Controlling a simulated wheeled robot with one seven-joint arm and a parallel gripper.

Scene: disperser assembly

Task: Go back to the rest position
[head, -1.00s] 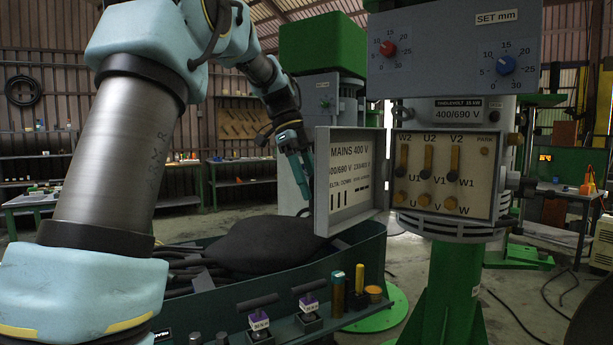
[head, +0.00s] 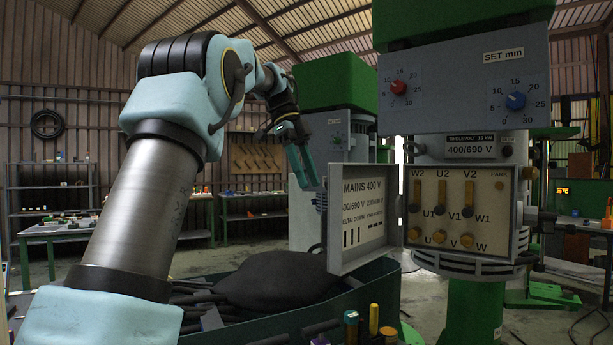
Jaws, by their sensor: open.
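My gripper (head: 303,168) is in the middle of the head view, to the left of the open terminal box door. Its teal fingers point down and are apart, with nothing seen between them. It hangs in the air above the dark bin, and my arm reaches up and over from the lower left. The terminal box (head: 460,208) stands to the right, with brass links upright on its posts. Its door (head: 362,218), with a mains wiring label, is open toward my gripper.
A grey panel (head: 465,90) with a red and a blue dial is above the terminal box. A dark green bin (head: 385,290) below holds a black bag (head: 275,280) and cables. A green machine (head: 335,85) stands behind my gripper. Benches (head: 75,233) line the back left.

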